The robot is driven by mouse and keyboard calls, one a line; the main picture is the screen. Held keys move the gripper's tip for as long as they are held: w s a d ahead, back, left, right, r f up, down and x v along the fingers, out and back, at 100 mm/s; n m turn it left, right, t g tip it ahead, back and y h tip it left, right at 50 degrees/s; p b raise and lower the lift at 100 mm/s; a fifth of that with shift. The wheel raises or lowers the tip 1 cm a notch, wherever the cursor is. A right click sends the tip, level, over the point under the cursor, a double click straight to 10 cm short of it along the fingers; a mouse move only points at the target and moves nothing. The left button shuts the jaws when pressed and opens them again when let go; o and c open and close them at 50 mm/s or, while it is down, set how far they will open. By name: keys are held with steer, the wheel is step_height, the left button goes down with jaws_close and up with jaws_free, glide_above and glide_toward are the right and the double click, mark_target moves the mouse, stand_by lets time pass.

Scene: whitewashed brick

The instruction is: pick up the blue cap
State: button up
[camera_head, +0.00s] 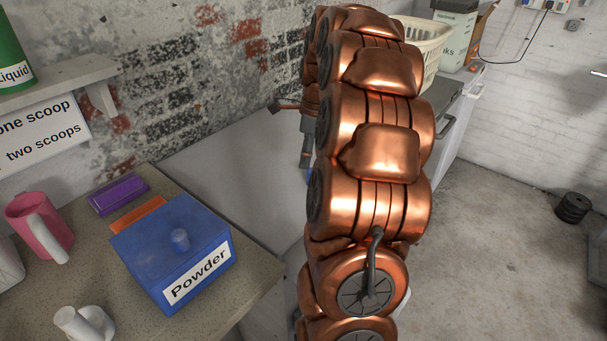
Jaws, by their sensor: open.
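A small blue patch (309,175), which may be the blue cap, shows on the pale worktop right at the left edge of my copper arm. Most of it is hidden, so its shape cannot be told. My gripper (305,152) is mostly hidden behind the arm; only some grey and copper parts stick out on the left, just above the blue patch. It is open. I cannot tell whether it touches the blue patch. Nothing is seen held in it.
A blue box labelled Powder (172,252), a purple box (118,194), an orange item (137,215), a pink mug (40,226) and a white cup (84,324) stand on the speckled counter. A cream basket (427,43) stands behind my arm. The pale worktop (228,155) left of my arm is clear.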

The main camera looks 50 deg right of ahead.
mark_target(312, 170)
steer(key=d, duration=0.1)
steer(key=d+m, duration=0.1)
steer(key=shift+w+d+f+m, duration=0.2)
steer(key=shift+d+f+m, duration=0.1)
steer(key=shift+d+f, duration=0.2)
steer(key=shift+f, duration=0.05)
steer(key=shift+w+f, duration=0.1)
steer(key=shift+f, duration=0.7)
steer(key=shift+w+d+f+p, duration=0.15)
steer(key=shift+f+p, duration=0.25)
steer(key=shift+f, duration=1.05)
steer(key=shift+w+f+p, duration=0.1)
steer(key=shift+f+p, duration=0.3)
steer(key=shift+f, duration=1.05)
steer(key=shift+c, duration=0.3)
steer(key=c, duration=0.9)
steer(key=shift+o, duration=0.2)
steer(key=shift+r, duration=0.15)
